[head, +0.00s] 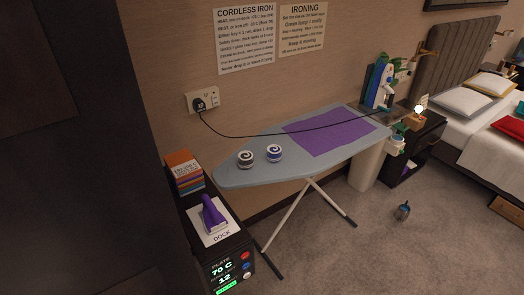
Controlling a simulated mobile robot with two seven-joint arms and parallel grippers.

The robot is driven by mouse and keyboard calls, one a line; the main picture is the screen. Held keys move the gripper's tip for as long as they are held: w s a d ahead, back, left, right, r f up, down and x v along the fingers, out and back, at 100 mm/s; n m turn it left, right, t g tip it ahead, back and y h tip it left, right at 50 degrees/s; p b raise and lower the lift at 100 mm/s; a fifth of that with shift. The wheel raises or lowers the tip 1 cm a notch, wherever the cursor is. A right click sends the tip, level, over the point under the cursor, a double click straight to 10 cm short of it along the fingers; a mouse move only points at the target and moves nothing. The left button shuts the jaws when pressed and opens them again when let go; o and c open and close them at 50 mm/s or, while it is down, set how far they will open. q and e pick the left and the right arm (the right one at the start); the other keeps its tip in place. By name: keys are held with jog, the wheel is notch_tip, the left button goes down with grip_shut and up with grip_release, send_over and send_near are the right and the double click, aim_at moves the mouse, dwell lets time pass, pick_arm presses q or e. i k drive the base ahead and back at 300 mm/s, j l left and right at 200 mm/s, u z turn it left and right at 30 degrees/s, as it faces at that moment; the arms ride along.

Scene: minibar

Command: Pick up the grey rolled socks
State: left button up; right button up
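Two small rolled bundles with spiral tops stand side by side on the ironing board (330,160), toward its near left end. The left one, grey and white with a dark spiral, looks like the grey rolled socks (245,159). The right one is a blue and white roll (274,153). A small gap separates them. Neither of my grippers shows in the head view, and nothing touches either roll.
A purple cloth (330,137) lies on the board, with a black cord crossing above it. A small object (402,212) is on the carpet at right.

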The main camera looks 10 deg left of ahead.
aim_at(246, 159)
jog(key=i+l, duration=1.85)
jog(key=i+l+u, duration=0.1)
jog(key=u, duration=0.35)
jog(key=i+l+u, duration=0.1)
jog(key=u, duration=0.35)
jog(key=l+u, duration=0.15)
jog(key=u, duration=0.3)
jog(key=i, duration=0.05)
